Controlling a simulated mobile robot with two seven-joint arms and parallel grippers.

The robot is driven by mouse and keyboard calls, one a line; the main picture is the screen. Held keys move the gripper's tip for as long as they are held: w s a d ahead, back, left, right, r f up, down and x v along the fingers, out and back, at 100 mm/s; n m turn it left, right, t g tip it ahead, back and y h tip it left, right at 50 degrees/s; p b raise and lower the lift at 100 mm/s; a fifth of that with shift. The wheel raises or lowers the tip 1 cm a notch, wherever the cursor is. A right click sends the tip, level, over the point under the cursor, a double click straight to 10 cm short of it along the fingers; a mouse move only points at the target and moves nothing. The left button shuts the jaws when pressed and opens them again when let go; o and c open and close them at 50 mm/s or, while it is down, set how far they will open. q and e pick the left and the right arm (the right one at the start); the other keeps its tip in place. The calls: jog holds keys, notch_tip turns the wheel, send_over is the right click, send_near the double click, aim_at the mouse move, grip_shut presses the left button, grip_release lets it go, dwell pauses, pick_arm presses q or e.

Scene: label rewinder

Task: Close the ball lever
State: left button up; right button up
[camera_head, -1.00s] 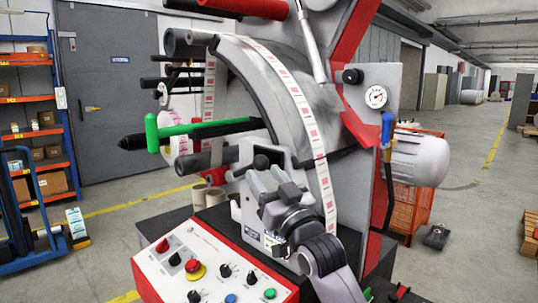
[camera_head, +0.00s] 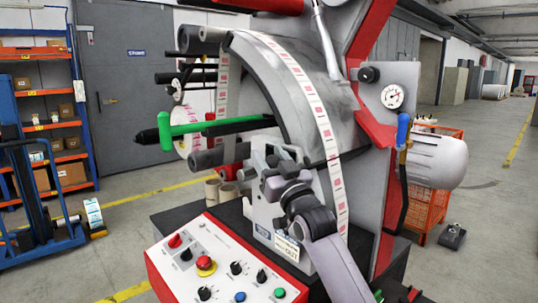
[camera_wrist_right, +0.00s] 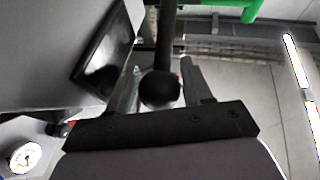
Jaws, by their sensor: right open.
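The ball lever (camera_wrist_right: 160,89) shows in the right wrist view as a dark round ball on a dark rod that runs upward. My right gripper (camera_wrist_right: 162,80) is open, with one finger on each side of the ball. I cannot tell whether either finger touches it. In the head view my right gripper (camera_head: 268,168) is in front of the grey block of the label rewinder (camera_head: 290,95). The ball is largely hidden there behind the gripper. My left gripper is not in view.
A green-handled lever (camera_head: 200,128) sticks out left, just above the gripper's area. A control panel (camera_head: 215,262) with buttons lies below. A blue-handled valve (camera_head: 402,130) and a motor (camera_head: 437,160) are at right. A label strip (camera_head: 318,110) runs over the curved plate.

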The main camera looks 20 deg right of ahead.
jog(key=shift+w, duration=0.25)
